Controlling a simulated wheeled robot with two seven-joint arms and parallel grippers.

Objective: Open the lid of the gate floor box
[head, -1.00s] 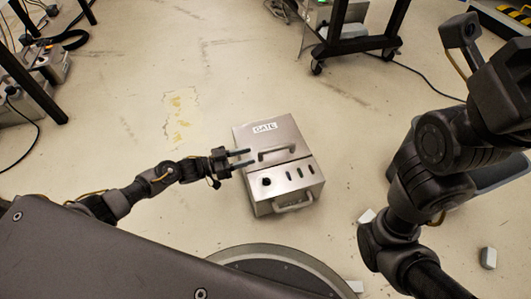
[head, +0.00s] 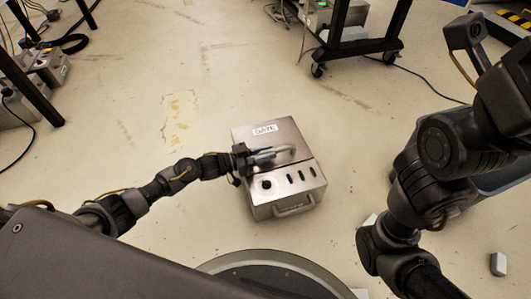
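The gate floor box (head: 262,200) is a metal box on the floor, ahead of me in the middle of the head view. Its lid (head: 252,137) carries a "GATE" label and a bar handle (head: 289,152), and lies flat and closed. The front part of the top has a round black knob and several dark slots. A second handle (head: 294,206) is on the front side. My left gripper (head: 268,154) is at the lid handle, with its fingers overlapping it from the left. I cannot tell whether they are closed on it. My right arm shows at the right, but its fingers do not.
A wheeled dark-framed cart (head: 362,47) stands at the top right. Another dark frame and equipment (head: 42,66) are at the left. A small pale block (head: 498,263) lies at the lower right. The floor around the box is mostly clear.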

